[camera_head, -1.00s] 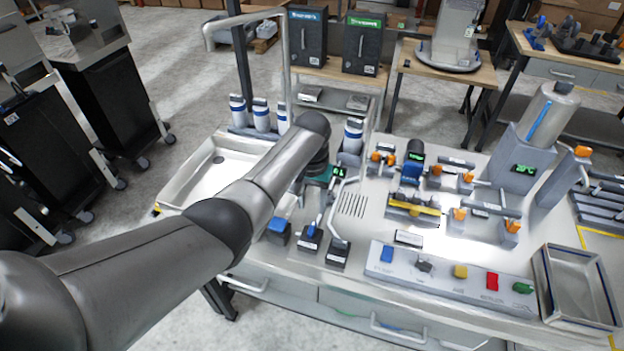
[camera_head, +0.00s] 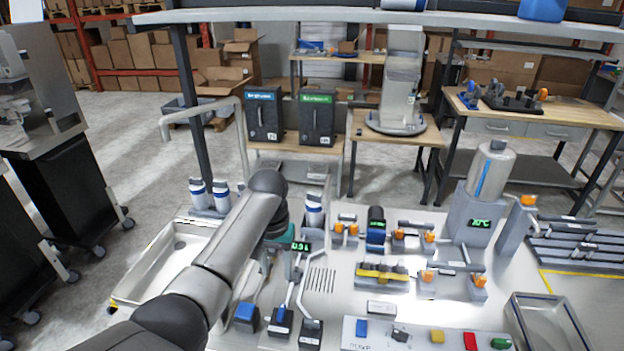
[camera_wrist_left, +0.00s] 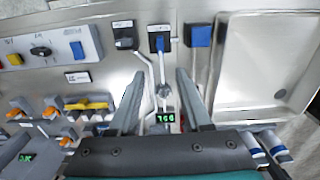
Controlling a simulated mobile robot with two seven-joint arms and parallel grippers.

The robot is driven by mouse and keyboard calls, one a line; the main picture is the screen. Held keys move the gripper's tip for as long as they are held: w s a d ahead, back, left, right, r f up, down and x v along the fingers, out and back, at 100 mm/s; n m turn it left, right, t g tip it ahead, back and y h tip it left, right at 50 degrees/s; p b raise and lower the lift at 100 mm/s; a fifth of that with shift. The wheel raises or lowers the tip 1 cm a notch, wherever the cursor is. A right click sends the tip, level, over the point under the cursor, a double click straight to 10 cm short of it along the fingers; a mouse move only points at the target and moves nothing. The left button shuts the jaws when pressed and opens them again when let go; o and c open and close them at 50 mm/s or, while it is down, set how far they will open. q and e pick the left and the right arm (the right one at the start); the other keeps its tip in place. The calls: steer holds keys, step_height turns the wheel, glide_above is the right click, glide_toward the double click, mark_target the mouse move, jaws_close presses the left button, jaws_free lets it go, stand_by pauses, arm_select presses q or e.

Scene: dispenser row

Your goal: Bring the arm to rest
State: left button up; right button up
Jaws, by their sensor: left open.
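My left arm (camera_head: 238,232) reaches in from the lower left of the head view over the bench, its wrist with a teal part hiding the fingers there. In the left wrist view my left gripper (camera_wrist_left: 160,74) shows two grey fingers spread apart with nothing between them. They hang over the bench, with metal rods and a small green-digit display (camera_wrist_left: 165,118) seen in the gap. My right gripper is in neither view.
A shallow metal tray (camera_head: 135,285) lies left of the arm. White-and-blue bottles (camera_head: 221,196) stand behind it. Clamps with orange knobs (camera_head: 428,276), a cylinder with a display (camera_head: 492,185) and a button panel (camera_head: 405,338) occupy the right. Another tray (camera_head: 520,303) sits far right.

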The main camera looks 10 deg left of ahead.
arm_select(q)
steer(key=s+d+f+m+t, duration=0.1)
steer(key=s+f, duration=0.3)
steer(key=s, duration=0.3)
steer(key=s+f+t, duration=0.1)
steer(key=s+f, duration=0.2)
steer(key=s, duration=0.4)
steer(key=s+a+r+t, duration=0.1)
steer(key=s+r, duration=0.2)
steer(key=s, duration=0.5)
steer(key=s+a+r+t, duration=0.1)
steer(key=s+a+r, duration=0.15)
steer(key=s, duration=0.55)
step_height(320, 180, down, 32)
steer(key=d+m+g+b, duration=0.1)
steer(key=g+b, duration=0.1)
steer(key=b, duration=0.9)
steer(key=s+a+f+b, duration=0.1)
steer(key=s+f+b, duration=0.3)
steer(key=f, duration=0.5)
steer(key=s+a+f+b, duration=0.1)
steer(key=s+f+b, duration=0.3)
steer(key=s+f, duration=0.3)
steer(key=s+f+g+b, duration=0.1)
steer(key=s+f+b, duration=0.3)
steer(key=f, duration=0.7)
steer(key=shift+s+a+f+b, duration=0.3)
steer(key=shift+s+a+f, duration=0.1)
steer(key=shift+s, duration=0.5)
